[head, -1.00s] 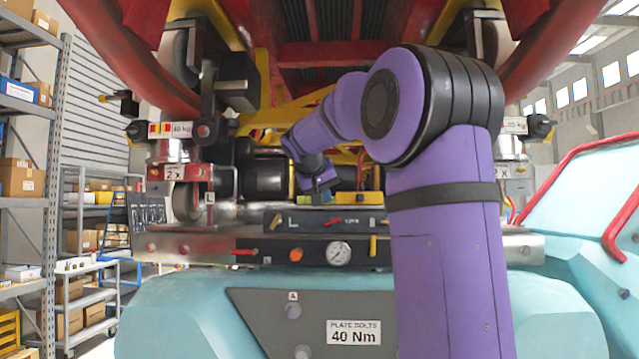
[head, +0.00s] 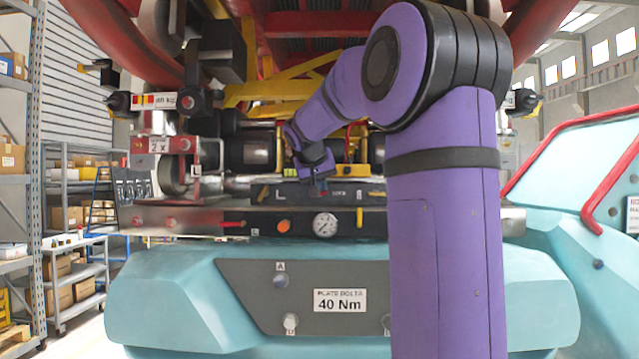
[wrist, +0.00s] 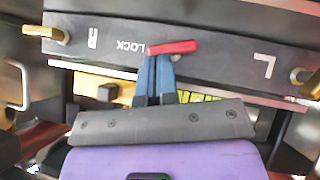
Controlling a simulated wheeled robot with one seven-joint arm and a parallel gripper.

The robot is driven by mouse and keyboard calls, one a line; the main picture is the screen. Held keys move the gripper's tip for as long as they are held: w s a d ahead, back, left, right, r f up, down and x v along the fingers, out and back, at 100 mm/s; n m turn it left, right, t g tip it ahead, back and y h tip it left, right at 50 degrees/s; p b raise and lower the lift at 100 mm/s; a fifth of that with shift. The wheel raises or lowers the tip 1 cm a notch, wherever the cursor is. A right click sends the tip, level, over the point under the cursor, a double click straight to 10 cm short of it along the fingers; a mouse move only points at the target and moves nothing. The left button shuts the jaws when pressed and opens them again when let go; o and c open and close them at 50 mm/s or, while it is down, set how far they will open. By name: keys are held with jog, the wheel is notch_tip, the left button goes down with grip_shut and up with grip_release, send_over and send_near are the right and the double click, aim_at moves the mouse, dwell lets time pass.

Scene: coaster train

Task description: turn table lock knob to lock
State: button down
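The lock knob is a red bar handle (wrist: 172,47) on a dark panel (wrist: 220,62) in the wrist view. It lies nearly crosswise, beside an upside-down LOCK label (wrist: 131,47). My gripper (wrist: 157,62) has two blue fingers close together with almost no gap. Their tips are at the near edge of the knob's left half; whether they touch it is unclear. In the head view my gripper (head: 320,182) is just at the dark panel (head: 285,195), and it mostly covers the knob there.
Brass-coloured levers (wrist: 57,36) stand at both ends of the panel. Below it in the head view are a gauge (head: 325,225) and an orange button (head: 284,226). Yellow bars (head: 280,90) and red track (head: 330,22) hang above. Shelving (head: 75,230) stands at left.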

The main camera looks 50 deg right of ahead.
jog(key=shift+s+d+f+m+t+y, duration=0.3)
jog(key=shift+s+f+m+t+y, duration=0.15)
jog(key=shift+y, duration=0.25)
jog(key=shift+f, duration=0.15)
jog(key=s+a+r, duration=0.2)
jog(key=r, duration=0.4)
jog(key=s+a+r, duration=0.2)
jog(key=a+r, duration=0.1)
jog(key=r, duration=0.3)
jog(key=shift+s+a, duration=0.2)
jog(key=shift+a, duration=0.05)
jog(key=shift+a+f+t, duration=0.1)
jog(key=shift+t, duration=0.15)
